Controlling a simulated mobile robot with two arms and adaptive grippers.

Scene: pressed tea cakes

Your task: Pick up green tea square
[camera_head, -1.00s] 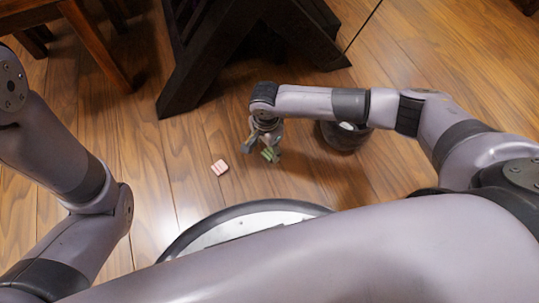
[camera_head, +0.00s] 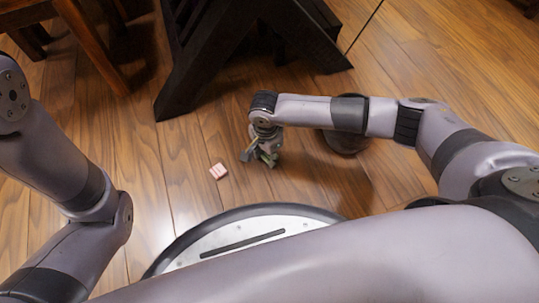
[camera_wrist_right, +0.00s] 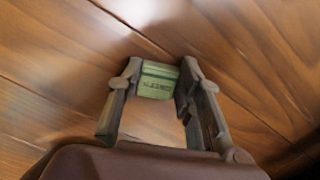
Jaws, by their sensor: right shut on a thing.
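The green tea square (camera_wrist_right: 157,80) is a small green block with dark lettering on its side. In the right wrist view it sits between the fingertips of my right gripper (camera_wrist_right: 160,82), which is shut on it. In the head view my right gripper (camera_head: 259,159) points down over the wooden floor, and only a little of the green tea square (camera_head: 266,158) shows between the fingers. I cannot tell its exact height above the floor. My left arm shows at the left of the head view, but its gripper is out of the picture.
A pink square (camera_head: 218,171) lies on the wooden floor (camera_head: 180,190), left of my right gripper. A dark round object (camera_head: 346,141) stands behind my right forearm. Black table legs (camera_head: 235,45) stand at the back, and brown wooden furniture (camera_head: 85,40) at the upper left.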

